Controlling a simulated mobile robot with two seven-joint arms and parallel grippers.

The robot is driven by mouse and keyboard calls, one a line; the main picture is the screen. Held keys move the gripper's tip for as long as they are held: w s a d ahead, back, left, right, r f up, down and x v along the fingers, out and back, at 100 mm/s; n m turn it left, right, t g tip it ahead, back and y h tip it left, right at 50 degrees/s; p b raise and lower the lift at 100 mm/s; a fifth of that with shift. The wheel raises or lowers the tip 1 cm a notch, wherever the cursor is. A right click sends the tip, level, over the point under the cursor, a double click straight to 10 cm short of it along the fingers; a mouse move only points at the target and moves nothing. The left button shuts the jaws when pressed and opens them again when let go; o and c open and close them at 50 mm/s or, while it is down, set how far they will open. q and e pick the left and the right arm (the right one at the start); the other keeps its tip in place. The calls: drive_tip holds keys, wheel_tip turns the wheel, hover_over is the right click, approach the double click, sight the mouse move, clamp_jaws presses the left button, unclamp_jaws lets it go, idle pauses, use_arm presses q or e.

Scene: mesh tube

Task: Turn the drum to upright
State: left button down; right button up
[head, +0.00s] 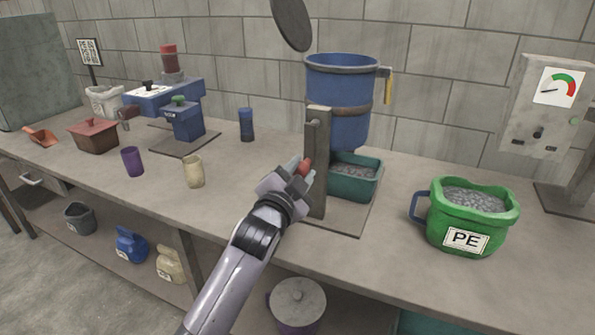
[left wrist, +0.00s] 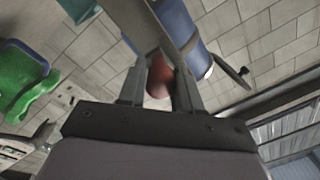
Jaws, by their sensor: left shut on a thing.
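The blue drum (head: 343,95) hangs on a grey post (head: 317,165) above the bench. It looks upright, its open rim at the top, with a brown band around it and a yellow-handled latch (head: 387,85) at its right side. A round dark lid (head: 291,24) stands tilted above its left rim. My left gripper (head: 300,172) is at the near side of the post, shut on a red knob (head: 306,167). The left wrist view shows the red knob (left wrist: 160,78) between the fingers and part of the blue drum (left wrist: 183,28). My right gripper is not in view.
A teal bin (head: 366,190) with grey pellets stands under the drum. A green PE bucket (head: 470,217) is at the right, near a gauge box (head: 546,105). Cups, a blue machine (head: 187,120) and a brown box (head: 94,136) stand at the left. The front bench between is clear.

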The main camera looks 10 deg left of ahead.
use_arm(q)
drive_tip(key=c, duration=0.8)
unclamp_jaws()
drive_tip(key=shift+s, duration=0.1)
drive_tip(key=shift+v, duration=3.5)
drive_tip(key=s+a+f+n+g+y, duration=0.1)
drive_tip(key=s+a+f+n+g, duration=0.15)
drive_tip(key=s+f, duration=0.55)
drive_tip(key=s+a+f+n+g+y, duration=0.1)
drive_tip(key=s+a+f+n, duration=0.25)
drive_tip(key=f, duration=0.85)
drive_tip(key=s+a+f+n+g, duration=0.1)
drive_tip(key=s+a+f, duration=0.1)
drive_tip(key=s, duration=0.3)
drive_tip(key=s+a+f+n+g, duration=0.1)
drive_tip(key=s+a+f, duration=0.1)
drive_tip(key=s+f, duration=0.3)
drive_tip(key=s+a+f+n+g, duration=0.1)
drive_tip(key=s+a+f, duration=0.2)
drive_tip(key=s, duration=0.3)
drive_tip(key=shift+f+n+g+y, duration=0.3)
drive_tip(key=shift+f+g, duration=0.05)
drive_tip(key=shift+f, duration=0.15)
